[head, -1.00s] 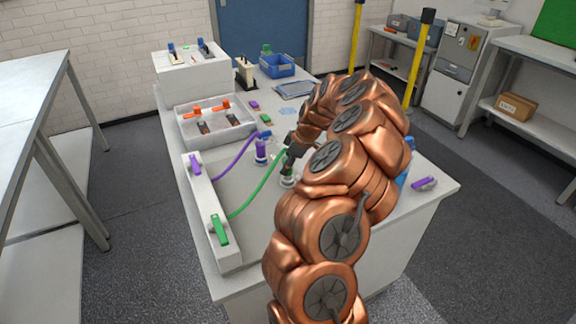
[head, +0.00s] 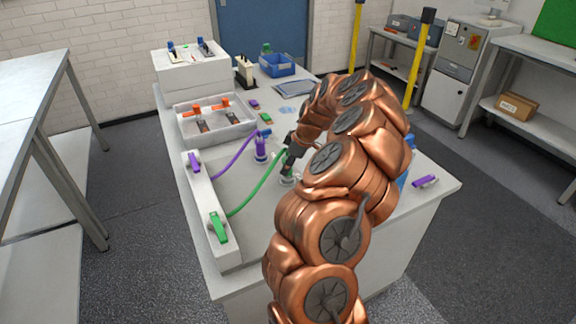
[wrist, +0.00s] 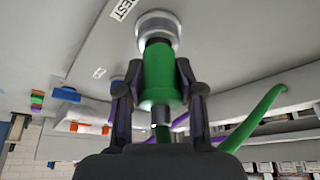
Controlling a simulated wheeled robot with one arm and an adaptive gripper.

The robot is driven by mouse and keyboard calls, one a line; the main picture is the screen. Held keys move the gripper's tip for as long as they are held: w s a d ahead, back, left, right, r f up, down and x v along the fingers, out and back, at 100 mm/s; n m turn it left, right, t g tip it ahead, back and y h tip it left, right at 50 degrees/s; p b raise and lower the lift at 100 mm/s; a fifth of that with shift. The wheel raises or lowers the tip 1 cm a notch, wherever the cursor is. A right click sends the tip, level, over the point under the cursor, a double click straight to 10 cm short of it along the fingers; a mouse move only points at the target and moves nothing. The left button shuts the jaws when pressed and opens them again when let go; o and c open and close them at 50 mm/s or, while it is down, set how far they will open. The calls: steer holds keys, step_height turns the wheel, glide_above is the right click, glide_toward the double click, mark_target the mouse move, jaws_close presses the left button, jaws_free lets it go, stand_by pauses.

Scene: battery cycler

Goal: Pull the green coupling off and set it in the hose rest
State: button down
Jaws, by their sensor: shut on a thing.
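My gripper (wrist: 160,105) is shut on the green coupling (wrist: 158,75), with one dark finger on each side of it. The coupling's far end meets a round pale metal fitting (wrist: 157,24) beside a label reading "REST" (wrist: 122,8). I cannot tell how deep the end sits in the fitting. In the head view my gripper (head: 290,160) points down over this fitting (head: 287,181), and the coupling is mostly hidden. A green hose (head: 258,190) runs from the coupling to the white manifold (head: 205,205).
A purple coupling (head: 261,150) stands upright left of my gripper, with a purple hose (head: 232,158). The manifold carries a purple handle (head: 194,161) and a green handle (head: 219,227). A grey tray (head: 243,131) lies behind. A loose purple piece (head: 425,181) lies at the right.

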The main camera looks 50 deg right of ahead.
steer(key=shift+f+b, duration=0.45)
steer(key=shift+f, duration=0.1)
steer(key=c, duration=0.7)
jaws_free()
steer(key=shift+o, duration=0.5)
steer(key=o, duration=0.4)
steer(key=shift+c, duration=0.2)
steer(key=shift+r, duration=0.1)
steer(key=v, duration=1.2)
